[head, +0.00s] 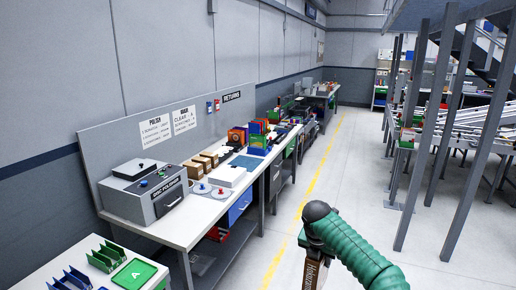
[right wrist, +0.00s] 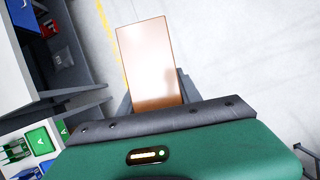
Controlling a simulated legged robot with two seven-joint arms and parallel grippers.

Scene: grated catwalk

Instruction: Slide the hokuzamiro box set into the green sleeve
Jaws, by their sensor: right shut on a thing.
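The hokuzamiro box set (head: 312,272) shows at the bottom of the head view as a narrow brown spine with white lettering, partly cut off by the frame edge. In the right wrist view its broad glossy orange-brown face (right wrist: 147,62) sticks out beyond my right gripper (right wrist: 158,98). The right gripper is shut on the box set and holds it over the floor, right of the benches. I cannot pick out the green sleeve for sure; green slotted holders (head: 106,257) stand on the near bench at lower left. My left gripper is not in view.
A grey polisher machine (head: 148,192) stands on the long bench (head: 186,232), with brown boxes (head: 202,163) and coloured stacks (head: 258,141) farther along. A green tray marked A (head: 134,273) lies on the near bench. Grey posts (head: 410,185) stand at right; the aisle floor between is clear.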

